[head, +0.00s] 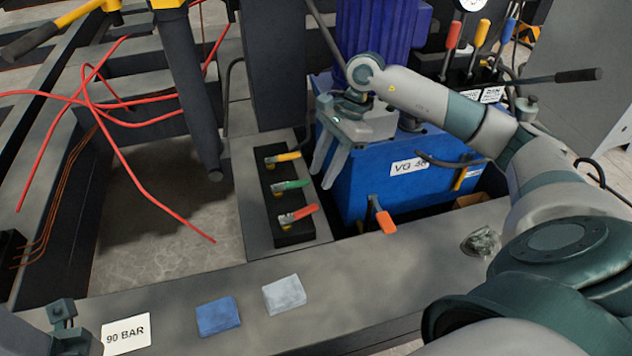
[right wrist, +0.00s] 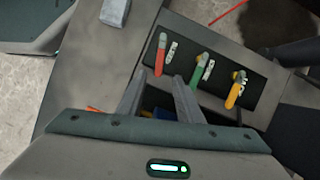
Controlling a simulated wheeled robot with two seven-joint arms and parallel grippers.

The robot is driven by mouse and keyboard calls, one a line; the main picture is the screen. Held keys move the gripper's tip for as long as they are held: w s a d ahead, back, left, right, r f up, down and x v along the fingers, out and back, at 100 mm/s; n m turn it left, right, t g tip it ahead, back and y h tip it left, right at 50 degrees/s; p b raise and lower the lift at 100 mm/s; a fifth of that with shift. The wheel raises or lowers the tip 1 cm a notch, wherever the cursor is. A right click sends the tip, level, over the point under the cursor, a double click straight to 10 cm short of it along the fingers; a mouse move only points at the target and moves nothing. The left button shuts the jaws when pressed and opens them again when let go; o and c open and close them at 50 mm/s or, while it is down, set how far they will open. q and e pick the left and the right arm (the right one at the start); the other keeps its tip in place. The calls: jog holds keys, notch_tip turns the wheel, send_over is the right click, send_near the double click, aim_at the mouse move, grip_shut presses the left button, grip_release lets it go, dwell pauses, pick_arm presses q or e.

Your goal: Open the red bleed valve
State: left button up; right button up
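The red bleed valve (head: 298,214) is the nearest of three lever valves on a black block, its lever pointing right and slightly up in the head view. My right gripper (head: 321,180) is open and empty, fingers pointing down beside the block's right side. In the right wrist view the red lever (right wrist: 160,55) shows just beyond the gap between the open fingertips (right wrist: 160,77); I see no contact. A dark grey-green part at the head view's lower left edge seems to be of my left arm; its fingers cannot be made out.
A green lever (head: 291,185) and a yellow lever (head: 284,157) sit beside the red one. A blue tank (head: 375,190) stands close right of the gripper. An orange-handled lever (head: 386,221), a blue cloth (head: 218,316), a grey cloth (head: 284,295) and a "90 BAR" card (head: 126,335) are nearer.

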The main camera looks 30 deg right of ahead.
jog(key=p+v, duration=0.1)
jog(key=v, duration=0.6)
jog(key=shift+r+p, duration=0.25)
jog(key=shift+p, duration=0.05)
